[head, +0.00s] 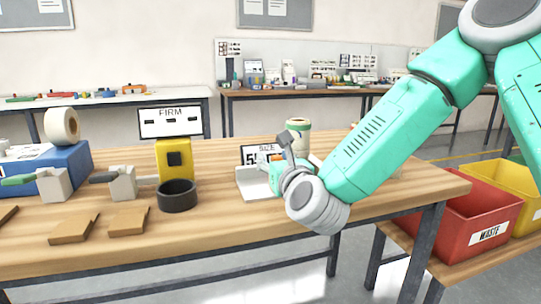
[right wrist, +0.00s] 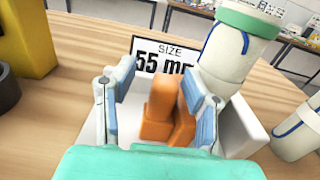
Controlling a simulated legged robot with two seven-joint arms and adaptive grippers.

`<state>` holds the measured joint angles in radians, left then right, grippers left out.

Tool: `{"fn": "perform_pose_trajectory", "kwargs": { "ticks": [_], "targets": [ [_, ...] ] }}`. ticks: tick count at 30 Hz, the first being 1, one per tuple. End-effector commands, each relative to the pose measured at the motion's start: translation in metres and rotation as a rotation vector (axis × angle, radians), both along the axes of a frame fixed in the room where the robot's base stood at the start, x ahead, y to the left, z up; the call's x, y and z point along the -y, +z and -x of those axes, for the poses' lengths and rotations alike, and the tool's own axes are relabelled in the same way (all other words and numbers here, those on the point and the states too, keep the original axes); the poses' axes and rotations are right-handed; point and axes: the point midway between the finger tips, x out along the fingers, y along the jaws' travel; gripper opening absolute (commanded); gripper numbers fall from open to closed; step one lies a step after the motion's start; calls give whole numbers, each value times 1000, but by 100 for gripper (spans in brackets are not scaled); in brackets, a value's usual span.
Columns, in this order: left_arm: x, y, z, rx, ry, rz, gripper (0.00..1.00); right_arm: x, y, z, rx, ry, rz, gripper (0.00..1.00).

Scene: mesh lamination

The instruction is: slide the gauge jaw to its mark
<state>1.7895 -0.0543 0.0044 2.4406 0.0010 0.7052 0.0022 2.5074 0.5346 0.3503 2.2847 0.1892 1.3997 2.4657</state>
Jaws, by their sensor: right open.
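The gauge's white base (head: 252,184) stands on the wooden table, with a black-framed sign (head: 256,154) behind it. In the right wrist view the sign (right wrist: 160,58) reads "SIZE 55 mm", its end partly hidden. An orange block (right wrist: 160,105), apparently the gauge jaw, stands on the white base (right wrist: 243,130). My right gripper (right wrist: 157,80) is open, with one finger on each side of the orange block; I cannot tell whether either finger touches it. In the head view the right gripper (head: 284,160) hides most of the gauge. My left gripper is not in view.
A white and green cylinder (right wrist: 235,50) stands close behind the right finger. A yellow device (head: 174,160) and a black ring (head: 177,196) stand left of the gauge. Clamps and brown blocks (head: 74,228) lie farther left. A red waste bin (head: 470,220) is beyond the table's right end.

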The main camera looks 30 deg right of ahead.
Motion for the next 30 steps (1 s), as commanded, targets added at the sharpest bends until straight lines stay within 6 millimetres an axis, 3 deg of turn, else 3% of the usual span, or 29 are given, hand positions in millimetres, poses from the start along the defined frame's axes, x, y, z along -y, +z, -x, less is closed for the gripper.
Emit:
{"fn": "perform_pose_trajectory", "kwargs": {
  "ticks": [6,9,10,17,25,30],
  "targets": [
    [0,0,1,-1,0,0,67,1,-1,0,-1,-1,-1,38],
    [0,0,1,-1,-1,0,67,1,-1,-1,-1,-1,-1,3],
    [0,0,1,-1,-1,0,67,1,-1,-1,-1,-2,0,0],
    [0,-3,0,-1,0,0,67,-3,-2,-1,-1,-2,-1,0],
    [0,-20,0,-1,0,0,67,-43,-3,-11,1,2,-2,0],
    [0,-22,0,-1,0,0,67,-54,-1,-13,0,1,0,0]
  ]
}}
